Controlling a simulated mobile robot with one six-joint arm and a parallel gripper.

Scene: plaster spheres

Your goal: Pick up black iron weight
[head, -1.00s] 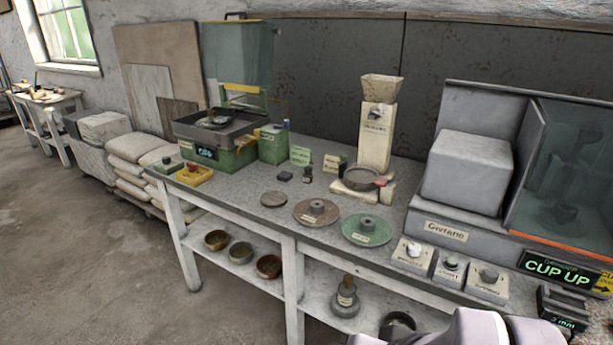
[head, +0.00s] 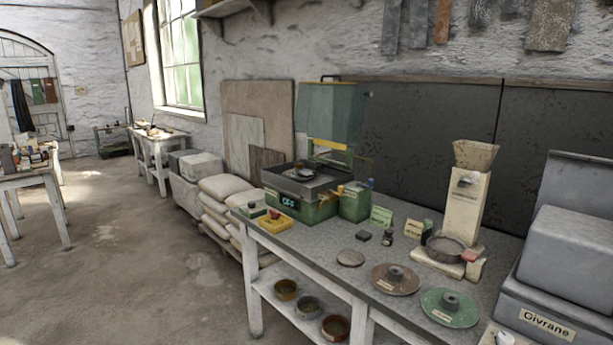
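A small dark upright piece with a narrow top (head: 387,238) stands on the grey workbench (head: 330,262), left of the pale hopper device. It may be the black iron weight, but it is too small to be sure. A flat black block (head: 363,236) lies just left of it on the same bench. My gripper is not in view, so its state does not show.
Brown (head: 395,280) and green (head: 449,308) discs lie along the bench's front. A green machine (head: 302,205) and hopper device (head: 466,200) stand behind. Bowls (head: 308,308) sit on the lower shelf. Sacks (head: 225,190) lie left of the bench; open floor (head: 150,260) lies beyond.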

